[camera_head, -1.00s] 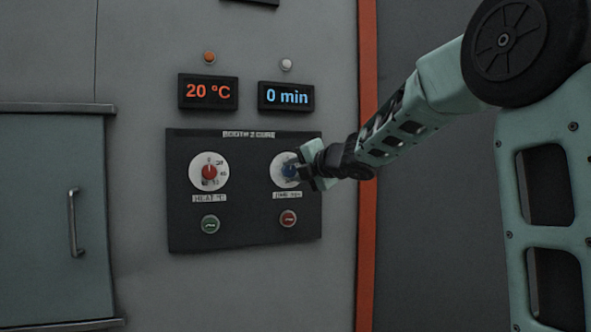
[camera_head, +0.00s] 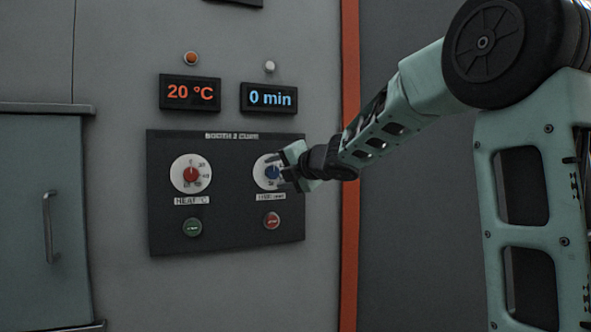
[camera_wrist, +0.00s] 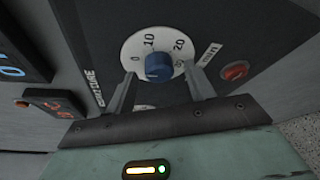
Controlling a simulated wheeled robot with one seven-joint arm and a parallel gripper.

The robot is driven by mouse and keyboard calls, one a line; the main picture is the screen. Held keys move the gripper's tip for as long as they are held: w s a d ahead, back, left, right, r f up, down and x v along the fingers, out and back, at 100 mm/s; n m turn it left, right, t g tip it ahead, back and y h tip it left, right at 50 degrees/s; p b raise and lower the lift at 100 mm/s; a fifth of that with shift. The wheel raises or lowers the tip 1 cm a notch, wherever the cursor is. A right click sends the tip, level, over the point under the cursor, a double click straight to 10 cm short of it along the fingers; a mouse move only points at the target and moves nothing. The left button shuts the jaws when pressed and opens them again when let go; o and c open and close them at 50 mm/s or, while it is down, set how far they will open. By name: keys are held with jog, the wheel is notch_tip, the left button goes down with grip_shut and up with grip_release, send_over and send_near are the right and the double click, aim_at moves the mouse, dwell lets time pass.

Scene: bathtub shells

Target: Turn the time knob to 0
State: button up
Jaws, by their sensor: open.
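The blue time knob (camera_head: 272,172) sits on a white dial at the right of the black panel, partly hidden by my gripper in the head view. In the wrist view the knob (camera_wrist: 158,67) shows whole, on a dial marked 0, 10, 20 and a partly covered number. I cannot make out its pointer clearly. The time display (camera_head: 269,97) above reads 0 min. My gripper (camera_head: 281,171) is open in front of the dial. In the wrist view its fingers stand apart on either side of the knob, with gaps to it.
The red heat knob (camera_head: 191,174) is on the left of the panel (camera_head: 228,215), under a 20 °C display (camera_head: 190,93). A green button (camera_head: 192,227) and a red button (camera_head: 271,221) sit below the dials. A cabinet door handle (camera_head: 47,228) is at far left.

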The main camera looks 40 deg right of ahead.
jog(key=s+d+r+p, duration=0.1)
jog(key=s+r+p, duration=0.2)
jog(key=s+p, duration=0.4)
jog(key=s, duration=0.9)
jog(key=shift+s+d+p, duration=0.15)
jog(key=shift+s+p, duration=0.15)
jog(key=shift+p, duration=0.05)
jog(key=w+a+f+m+g+p, duration=0.1)
jog(key=a+f+m+g, duration=0.2)
jog(key=a+f+m, duration=0.4)
jog(key=a+f+m+g+p, duration=0.1)
jog(key=a+f+m+g, duration=0.3)
jog(key=a, duration=0.6)
jog(key=s+a+f+m+g, duration=0.1)
jog(key=s+a+f+g, duration=0.2)
jog(key=s, duration=0.4)
jog(key=s+a+f+m+g+p, duration=0.1)
jog(key=s+a+f+m+g, duration=0.1)
jog(key=s+a+f, duration=0.3)
jog(key=s+a+f+m+g, duration=0.2)
jog(key=s+a+f+g, duration=0.1)
jog(key=s, duration=0.8)
jog(key=a+g, duration=0.1)
jog(key=a, duration=0.1)
jog(key=shift+a+f+h+p, duration=0.3)
jog(key=shift+a+f+p, duration=0.05)
jog(key=shift+a+f, duration=0.05)
